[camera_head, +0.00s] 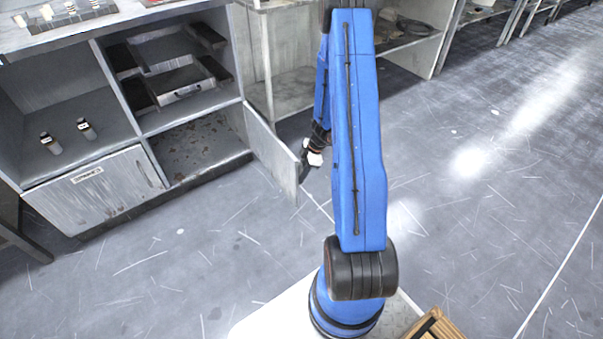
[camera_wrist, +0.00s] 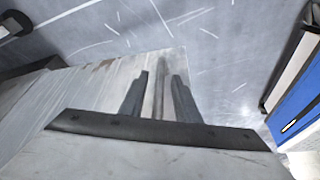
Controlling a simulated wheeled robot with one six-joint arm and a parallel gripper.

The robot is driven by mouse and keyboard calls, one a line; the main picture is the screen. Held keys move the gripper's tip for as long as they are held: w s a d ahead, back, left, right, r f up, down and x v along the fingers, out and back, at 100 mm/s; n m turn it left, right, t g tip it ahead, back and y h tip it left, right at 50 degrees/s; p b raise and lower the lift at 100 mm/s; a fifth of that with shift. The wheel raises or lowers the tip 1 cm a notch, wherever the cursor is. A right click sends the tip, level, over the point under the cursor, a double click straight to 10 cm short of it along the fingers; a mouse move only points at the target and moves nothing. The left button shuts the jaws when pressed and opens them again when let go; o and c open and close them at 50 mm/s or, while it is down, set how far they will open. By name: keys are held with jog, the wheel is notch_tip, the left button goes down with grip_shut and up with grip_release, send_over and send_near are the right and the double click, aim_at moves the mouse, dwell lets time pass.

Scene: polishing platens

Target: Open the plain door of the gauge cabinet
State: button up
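The gauge cabinet (camera_head: 115,48) stands at the left. Its plain door (camera_head: 272,150) is swung out from the lower right compartment, well away from the frame. The other door (camera_head: 95,188), with a label and a handle, is shut at the lower left. My gripper (camera_head: 307,165) is at the free edge of the plain door, partly hidden by my arm. In the wrist view my gripper (camera_wrist: 160,92) has its two fingers on either side of a thin upright bar (camera_wrist: 159,84) by the door face (camera_wrist: 75,95). Narrow gaps seem to show beside the bar.
The opened lower compartment (camera_head: 198,148) is empty, with a stained floor. Two small cylinders (camera_head: 86,130) stand on the left shelf. A shelf rack (camera_head: 292,92) stands behind the plain door. The floor in front and at right is clear.

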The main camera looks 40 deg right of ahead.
jog(key=v, duration=1.7)
jog(key=shift+r, duration=0.15)
